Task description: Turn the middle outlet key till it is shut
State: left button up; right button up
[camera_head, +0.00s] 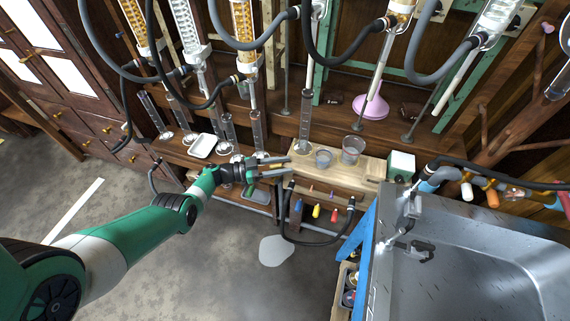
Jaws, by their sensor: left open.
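Below the front edge of the wooden bench hangs a row of three small coloured pieces: a blue one (298,208) on the left, a yellow one (316,211) in the middle and a red one (334,215) on the right. The yellow one looks like the middle outlet key; its exact turn is too small to tell. My left gripper (288,167) is open and empty, above and left of the row, its fingers pointing right by the bench's front edge. It is apart from the keys. My right gripper is not in view.
Glass beakers (351,150) and a tall cylinder (305,120) stand on the pale bench block (376,172) just beyond the gripper. A dark hose (310,242) loops below the keys. A metal sink (470,260) with a blue side stands at right.

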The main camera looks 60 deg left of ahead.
pick_arm(q)
jog(key=p+v, duration=0.1)
jog(key=v, duration=0.9)
jog(key=shift+s, duration=0.35)
jog(key=shift+a, duration=0.1)
